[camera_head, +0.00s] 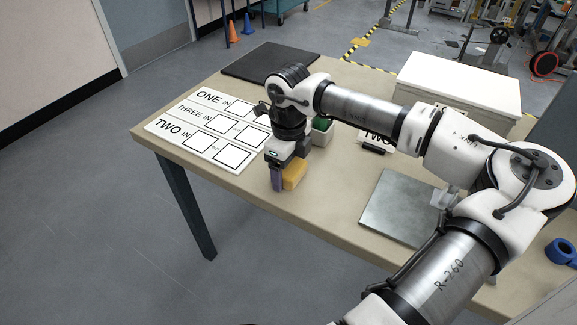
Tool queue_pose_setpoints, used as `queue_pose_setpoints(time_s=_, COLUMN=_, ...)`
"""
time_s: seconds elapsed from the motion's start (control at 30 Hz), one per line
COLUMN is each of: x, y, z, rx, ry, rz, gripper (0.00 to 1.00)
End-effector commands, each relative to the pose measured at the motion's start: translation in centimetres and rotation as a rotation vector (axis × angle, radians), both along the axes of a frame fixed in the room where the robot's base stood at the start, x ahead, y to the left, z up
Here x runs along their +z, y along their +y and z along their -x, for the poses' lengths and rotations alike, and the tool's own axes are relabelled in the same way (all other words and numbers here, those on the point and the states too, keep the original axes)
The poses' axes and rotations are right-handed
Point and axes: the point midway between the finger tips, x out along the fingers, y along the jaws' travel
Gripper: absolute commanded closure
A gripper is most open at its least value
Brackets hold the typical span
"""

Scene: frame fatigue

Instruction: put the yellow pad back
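The yellow pad (295,174) is near the front edge of the table, to the right of the white board. My gripper (283,180) points down right at the pad. One grey-purple finger shows against the pad's left side; the other finger is hidden. I cannot tell whether the fingers press on the pad, or whether it rests on the table or is just above it. The white board (176,137) has rows marked ONE, THREE and TWO, with outlined squares beside IN and OUT labels. The squares I can see look empty; my arm covers part of the board's right side.
A TWO sign (377,138), a white box (458,85), a grey plate (395,205) and blue tape (562,251) are to the right. A dark mat (262,62) lies at the back. The table (315,218) is bare in front.

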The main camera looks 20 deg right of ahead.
Motion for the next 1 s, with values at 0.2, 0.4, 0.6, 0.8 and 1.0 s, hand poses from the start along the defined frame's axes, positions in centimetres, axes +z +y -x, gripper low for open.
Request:
queue_pose_setpoints(time_s=0.2, x=0.0, y=0.0, z=0.0, rx=0.0, ry=0.0, rz=0.0, gripper=0.11)
queue_pose_setpoints(time_s=0.4, x=0.2, y=0.0, z=0.0, rx=0.0, ry=0.0, rz=0.0, gripper=0.11)
queue_pose_setpoints(time_s=0.6, x=1.1, y=-0.1, z=-0.1, rx=-0.001, ry=-0.002, rz=0.003, gripper=0.11)
queue_pose_setpoints(time_s=0.8, x=5.8, y=0.3, z=-0.5, rx=0.0, ry=-0.003, rz=0.004, gripper=0.11)
queue_pose_setpoints(time_s=1.0, x=10.5, y=0.3, z=-0.5, rx=-0.001, ry=-0.002, rz=0.002, gripper=0.11)
